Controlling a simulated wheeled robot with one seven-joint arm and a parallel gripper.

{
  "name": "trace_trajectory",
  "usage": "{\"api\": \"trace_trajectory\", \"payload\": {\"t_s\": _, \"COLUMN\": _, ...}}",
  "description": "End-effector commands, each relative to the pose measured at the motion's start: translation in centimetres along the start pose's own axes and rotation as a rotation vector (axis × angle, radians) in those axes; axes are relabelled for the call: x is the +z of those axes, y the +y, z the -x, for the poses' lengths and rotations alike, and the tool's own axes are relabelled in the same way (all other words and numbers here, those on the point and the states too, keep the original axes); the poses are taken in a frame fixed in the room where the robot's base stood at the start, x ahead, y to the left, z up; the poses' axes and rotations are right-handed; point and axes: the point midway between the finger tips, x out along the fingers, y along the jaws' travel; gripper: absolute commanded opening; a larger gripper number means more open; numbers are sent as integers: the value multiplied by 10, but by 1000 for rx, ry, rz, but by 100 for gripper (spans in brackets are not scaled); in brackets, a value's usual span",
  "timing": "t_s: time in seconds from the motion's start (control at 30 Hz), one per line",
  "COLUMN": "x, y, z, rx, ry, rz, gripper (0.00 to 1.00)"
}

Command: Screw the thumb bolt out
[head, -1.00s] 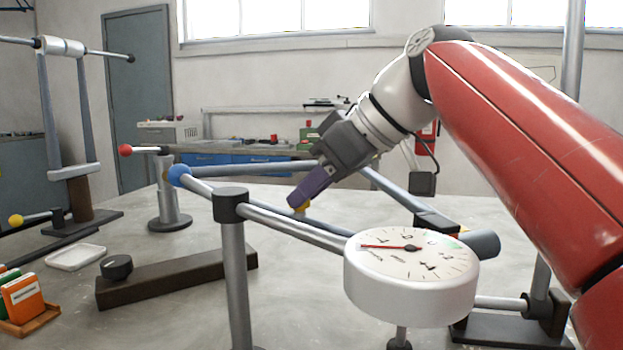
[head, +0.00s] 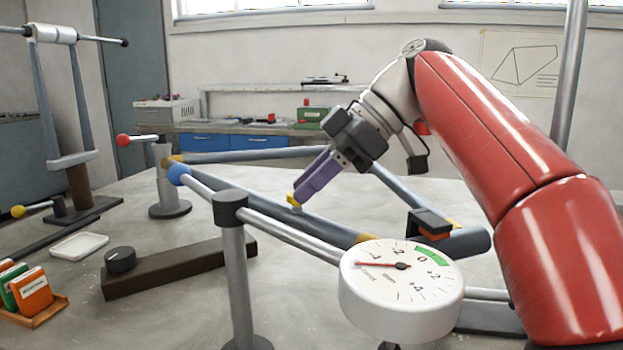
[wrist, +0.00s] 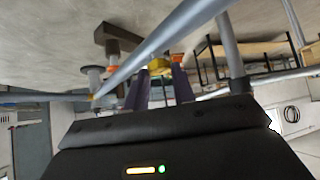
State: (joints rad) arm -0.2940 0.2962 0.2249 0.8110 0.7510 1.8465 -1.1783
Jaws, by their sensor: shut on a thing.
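My gripper (head: 303,192) has purple fingers that point down and left. It is shut on a small yellow thumb bolt (head: 293,199) behind the grey rod. In the wrist view my gripper (wrist: 159,80) shows its two purple fingers on either side of the yellow bolt head (wrist: 159,64). A bluish-grey tube frame (head: 250,156) with yellow-orange joints surrounds the bolt. The bolt's thread and what it sits in are hidden, so I cannot tell how far out it is.
A white dial gauge (head: 398,312) stands in front, its red needle pointing left, away from the green band. A dark bar (head: 180,268) and white tray (head: 79,246) lie left.

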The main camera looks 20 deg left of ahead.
Motion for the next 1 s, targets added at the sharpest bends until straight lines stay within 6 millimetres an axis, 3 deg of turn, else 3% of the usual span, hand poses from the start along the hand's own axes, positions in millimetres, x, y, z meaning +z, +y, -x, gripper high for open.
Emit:
{"api": "trace_trajectory", "payload": {"t_s": 0.37, "x": 1, "y": 0, "z": 0, "rx": -3, "ry": -1, "rz": 1, "gripper": 3}}
{"api": "trace_trajectory", "payload": {"t_s": 0.4, "x": 1, "y": 0, "z": 0, "rx": -3, "ry": -1, "rz": 0, "gripper": 31}}
{"api": "trace_trajectory", "payload": {"t_s": 0.53, "x": 1, "y": 0, "z": 0, "rx": -3, "ry": -1, "rz": 1, "gripper": 48}}
{"api": "trace_trajectory", "payload": {"t_s": 1.0, "x": 0, "y": -3, "z": 0, "rx": 50, "ry": -2, "rz": -51, "gripper": 48}}
